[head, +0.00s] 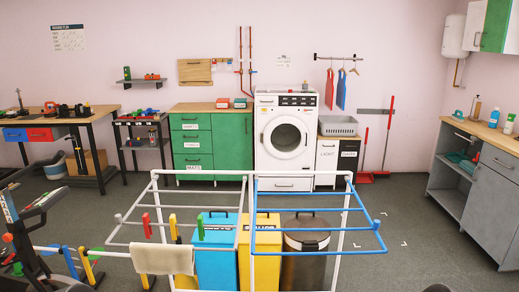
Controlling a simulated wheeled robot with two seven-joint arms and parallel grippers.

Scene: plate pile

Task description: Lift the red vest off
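The red vest (329,88) hangs on a hanger from the dark wall rail (335,57), at the back of the room, right of centre. A bare hanger (353,70) is further right on the same rail. Neither of my grippers can be made out in the head view. Both vests are far across the room.
A drying rack (249,215) stands in front of blue, yellow and dark bins, blocking the middle. A washing machine (287,140), grey basket (338,126) and low cabinets line the back wall. A red broom (388,140) leans at right. Floor (410,215) is open at right.

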